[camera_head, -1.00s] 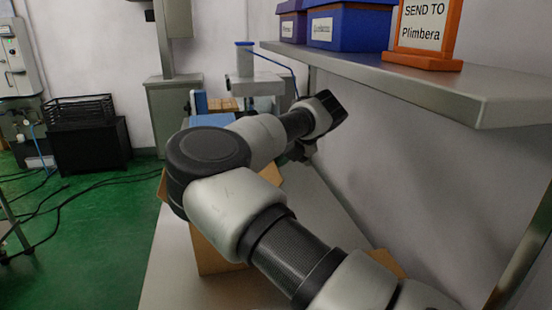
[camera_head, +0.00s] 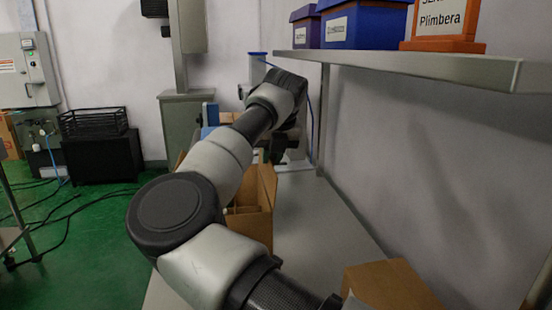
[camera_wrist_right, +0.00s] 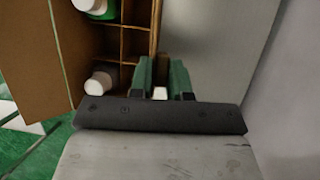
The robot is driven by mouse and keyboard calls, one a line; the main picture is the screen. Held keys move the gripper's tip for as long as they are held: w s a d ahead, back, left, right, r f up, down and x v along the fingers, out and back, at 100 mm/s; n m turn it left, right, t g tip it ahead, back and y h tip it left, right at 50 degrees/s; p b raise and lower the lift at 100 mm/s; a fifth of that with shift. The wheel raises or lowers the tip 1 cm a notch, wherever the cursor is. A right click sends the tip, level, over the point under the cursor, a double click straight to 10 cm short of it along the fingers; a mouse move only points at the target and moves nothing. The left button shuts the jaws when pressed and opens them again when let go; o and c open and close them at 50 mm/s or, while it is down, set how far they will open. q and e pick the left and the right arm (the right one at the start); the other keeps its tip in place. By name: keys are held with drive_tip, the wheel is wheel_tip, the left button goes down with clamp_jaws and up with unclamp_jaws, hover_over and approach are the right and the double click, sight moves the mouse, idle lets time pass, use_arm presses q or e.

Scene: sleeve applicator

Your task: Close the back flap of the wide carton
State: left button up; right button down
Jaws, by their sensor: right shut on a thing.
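The open brown carton (camera_head: 255,228) stands on the bench, partly hidden behind my right arm; one panel (camera_head: 267,185) stands upright on its right side. In the right wrist view, the carton's dividers (camera_wrist_right: 120,28) form compartments, and white-capped bottles (camera_wrist_right: 103,80) sit in some of them. A wide flap (camera_wrist_right: 35,60) spreads out at the left. My right gripper (camera_wrist_right: 163,75) is at the carton's right edge, its green fingers shut on the thin edge of a flap, seen nearly edge-on. In the head view the right gripper (camera_head: 279,152) is dark and small above the carton. My left gripper is not in view.
A second brown carton (camera_head: 390,285) stands at the bench's near right. The grey bench (camera_head: 318,230) between the cartons is bare.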

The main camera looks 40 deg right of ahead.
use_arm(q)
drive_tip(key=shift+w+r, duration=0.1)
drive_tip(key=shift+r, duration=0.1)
use_arm(e)
drive_tip(key=shift+a, duration=0.15)
drive_tip(key=c, duration=1.1)
unclamp_jaws()
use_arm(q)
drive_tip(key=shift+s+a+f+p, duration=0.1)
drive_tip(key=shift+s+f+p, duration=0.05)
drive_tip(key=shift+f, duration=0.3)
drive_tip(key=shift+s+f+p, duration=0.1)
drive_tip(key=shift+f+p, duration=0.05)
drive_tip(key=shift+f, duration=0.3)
use_arm(e)
drive_tip(key=v, duration=1.1)
drive_tip(key=shift+w+a, duration=0.15)
